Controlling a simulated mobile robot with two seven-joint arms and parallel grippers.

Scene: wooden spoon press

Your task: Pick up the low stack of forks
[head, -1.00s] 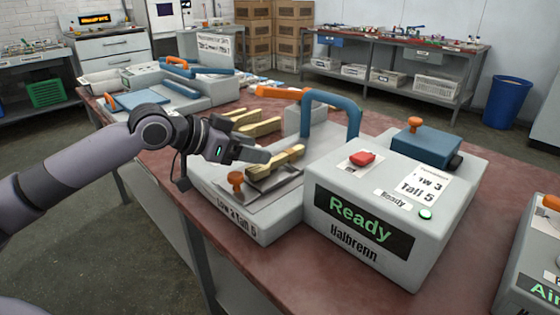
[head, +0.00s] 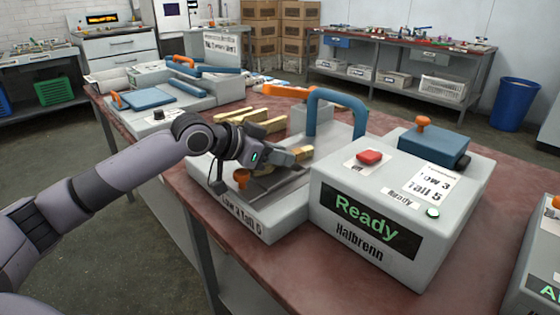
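A stack of pale wooden forks (head: 302,152) lies on the metal plate (head: 278,184) of the press marked Ready. My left gripper (head: 289,157) reaches in from the left, low over this plate, with its fingertips at the stack. The gripper hides most of the stack, and I cannot tell whether the fingers touch or close on it. More pale wooden pieces (head: 262,128) lie behind the gripper; their exact kind and stack heights are too small to tell. My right gripper is not in view.
The grey control box (head: 390,206) with a red button (head: 369,157) stands right of the plate. A blue arched handle (head: 338,100) rises behind the stack. An orange knob (head: 241,177) stands near my gripper.

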